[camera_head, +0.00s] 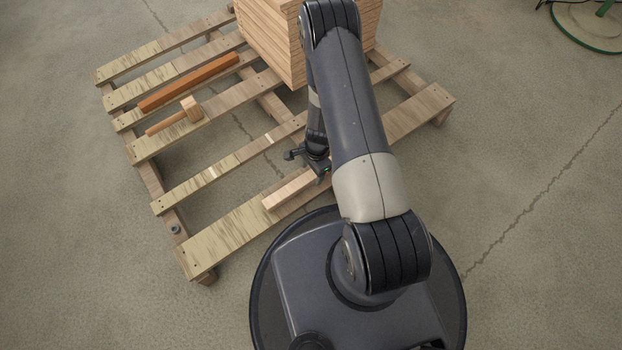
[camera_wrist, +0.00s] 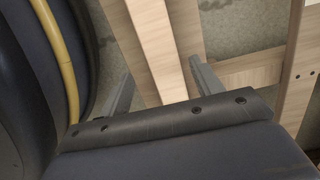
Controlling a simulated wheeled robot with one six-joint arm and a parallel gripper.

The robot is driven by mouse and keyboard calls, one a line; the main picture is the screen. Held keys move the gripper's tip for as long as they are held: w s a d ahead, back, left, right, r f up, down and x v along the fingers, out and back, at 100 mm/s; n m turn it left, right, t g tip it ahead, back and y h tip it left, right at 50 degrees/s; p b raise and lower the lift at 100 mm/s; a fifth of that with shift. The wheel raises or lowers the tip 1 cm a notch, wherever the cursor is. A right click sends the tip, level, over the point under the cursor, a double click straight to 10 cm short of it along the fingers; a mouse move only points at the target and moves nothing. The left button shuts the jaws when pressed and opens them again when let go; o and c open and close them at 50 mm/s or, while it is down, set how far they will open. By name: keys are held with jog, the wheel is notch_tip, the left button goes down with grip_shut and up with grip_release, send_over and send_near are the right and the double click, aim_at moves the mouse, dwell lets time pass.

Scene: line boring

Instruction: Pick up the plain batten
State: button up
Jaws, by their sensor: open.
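The plain batten (camera_head: 287,190) is a pale, square-edged wooden bar lying along the near slat of the pallet. Its right end is hidden behind my arm and gripper. My gripper (camera_head: 321,172) is low over that right part of the batten. In the wrist view the batten (camera_wrist: 147,42) runs between the two grey fingers of my gripper (camera_wrist: 160,84), with one finger on each side. The fingers are open, and gaps show beside the batten. Whether either finger touches it I cannot tell.
The wooden pallet (camera_head: 222,225) has open gaps between its slats. An orange-brown batten (camera_head: 190,81) and a wooden mallet (camera_head: 188,110) lie on its left part. A wooden crate stack (camera_head: 268,40) stands at the back. A green-rimmed round base (camera_head: 590,25) is far right.

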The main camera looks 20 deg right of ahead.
aim_at(310, 175)
jog(key=f, duration=0.1)
jog(key=f+b, duration=0.1)
jog(key=f, duration=0.2)
jog(key=shift+w+a+b, duration=0.2)
jog(key=shift+a+b, duration=0.15)
jog(key=c, duration=1.2)
